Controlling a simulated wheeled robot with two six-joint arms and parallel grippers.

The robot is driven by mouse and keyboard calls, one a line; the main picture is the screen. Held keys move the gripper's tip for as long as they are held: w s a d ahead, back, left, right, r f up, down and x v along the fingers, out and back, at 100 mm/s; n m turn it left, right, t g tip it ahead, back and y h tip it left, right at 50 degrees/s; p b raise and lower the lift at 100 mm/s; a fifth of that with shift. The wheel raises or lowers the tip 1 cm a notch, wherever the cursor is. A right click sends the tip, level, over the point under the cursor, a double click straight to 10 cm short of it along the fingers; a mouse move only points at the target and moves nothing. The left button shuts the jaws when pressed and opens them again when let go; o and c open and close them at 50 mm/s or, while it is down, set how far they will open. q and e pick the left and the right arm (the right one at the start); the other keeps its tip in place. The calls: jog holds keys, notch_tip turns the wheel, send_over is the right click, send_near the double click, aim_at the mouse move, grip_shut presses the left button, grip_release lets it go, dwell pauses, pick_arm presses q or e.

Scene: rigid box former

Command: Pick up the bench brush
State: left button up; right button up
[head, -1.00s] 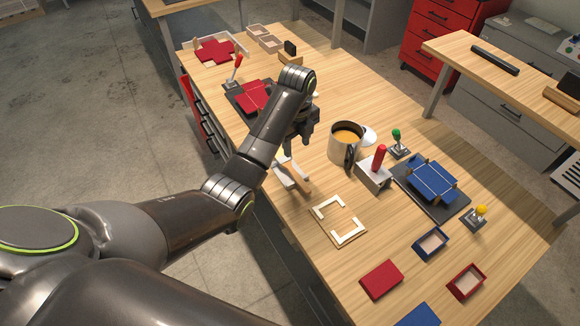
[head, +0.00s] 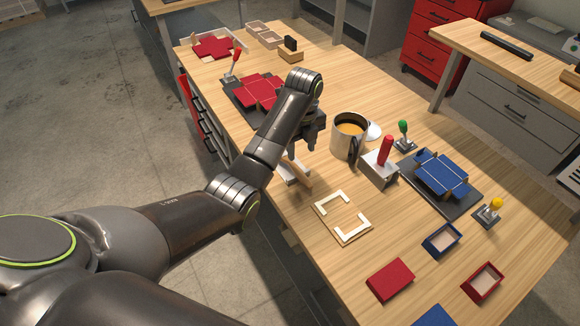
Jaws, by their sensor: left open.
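The bench brush (head: 299,175), with a tan wooden handle and a pale part, lies near the left edge of the wooden bench (head: 364,92). Its far end is partly hidden by my left arm and gripper. My left gripper (head: 306,146) is just above and beyond the brush, fingers pointing down, open and with nothing seen between them. I cannot tell the exact gap between fingers and brush. My right gripper is not in view.
A metal pot of orange liquid (head: 349,130) stands close right of my gripper. A red-handled block (head: 379,166) and a blue panel on a dark plate (head: 440,174) are further right. A white-cornered frame (head: 343,217) lies nearer, and a red panel (head: 257,91) lies beyond the arm.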

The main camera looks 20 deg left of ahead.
aim_at(298, 170)
pick_arm(q)
notch_tip(298, 170, down, 3)
jog(key=shift+r, duration=0.1)
jog(key=shift+s+a+f+p, duration=0.1)
jog(key=shift+f+p, duration=0.45)
jog(key=shift+p, duration=0.1)
jog(key=f, duration=0.3)
jog(key=shift+a+f+p, duration=0.2)
jog(key=shift+f+p, duration=0.05)
jog(key=shift+p, duration=0.15)
jog(key=shift+f, duration=0.35)
grip_shut()
jog(key=shift+r, duration=0.15)
